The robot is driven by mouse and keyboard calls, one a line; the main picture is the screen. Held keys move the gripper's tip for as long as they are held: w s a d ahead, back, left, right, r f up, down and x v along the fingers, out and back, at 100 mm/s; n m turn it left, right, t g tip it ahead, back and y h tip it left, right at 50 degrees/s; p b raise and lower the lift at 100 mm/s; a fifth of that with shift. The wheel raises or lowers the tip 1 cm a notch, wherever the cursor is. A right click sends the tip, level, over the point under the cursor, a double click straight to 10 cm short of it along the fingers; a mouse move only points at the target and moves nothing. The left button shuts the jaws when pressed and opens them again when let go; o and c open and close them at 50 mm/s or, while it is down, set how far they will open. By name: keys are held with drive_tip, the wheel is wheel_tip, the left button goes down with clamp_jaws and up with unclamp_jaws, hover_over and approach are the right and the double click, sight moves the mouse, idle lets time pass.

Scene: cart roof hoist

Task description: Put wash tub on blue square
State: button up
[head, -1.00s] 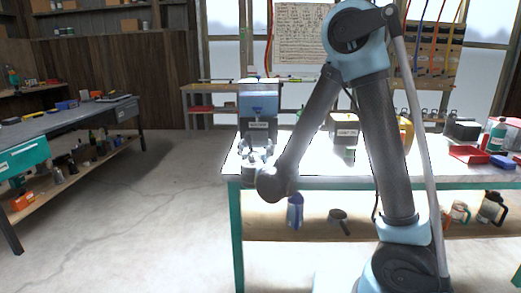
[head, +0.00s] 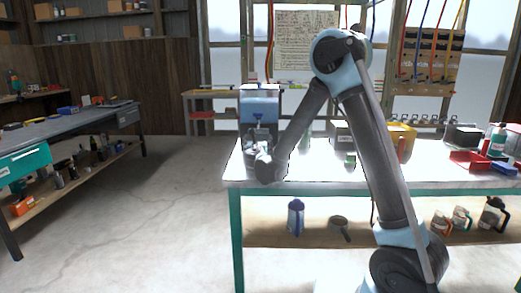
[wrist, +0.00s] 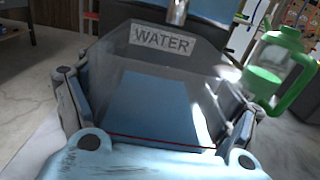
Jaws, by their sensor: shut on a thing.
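My gripper (head: 260,143) is at the left end of the white-topped bench, low in front of the blue water dispenser (head: 259,107). In the wrist view its fingers (wrist: 155,105) stand wide apart, shut on a broad grey shape between them that I take for the wash tub (wrist: 112,72). A blue rectangle (wrist: 155,108) shows within the grey outline. I cannot tell whether it is the blue square or part of the tub or stand. The WATER label (wrist: 162,40) and metal tap are just beyond. The tub is mostly hidden by my arm in the head view.
A clear jug with a green handle (wrist: 285,65) stands close right of the gripper. Boxes, a red tray (head: 468,158) and bottles occupy the bench's right side. Jugs and a pan sit on the lower shelf. Open floor (head: 160,220) lies left of the bench.

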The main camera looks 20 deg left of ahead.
drive_tip(key=shift+w+a+f, duration=0.1)
drive_tip(key=shift+w+f, duration=0.15)
drive_tip(key=shift+f, duration=0.65)
drive_tip(key=shift+w+f, duration=0.25)
drive_tip(key=shift+f, duration=0.6)
drive_tip(key=o, duration=1.4)
drive_tip(key=shift+f, duration=0.1)
drive_tip(key=shift+s, duration=0.1)
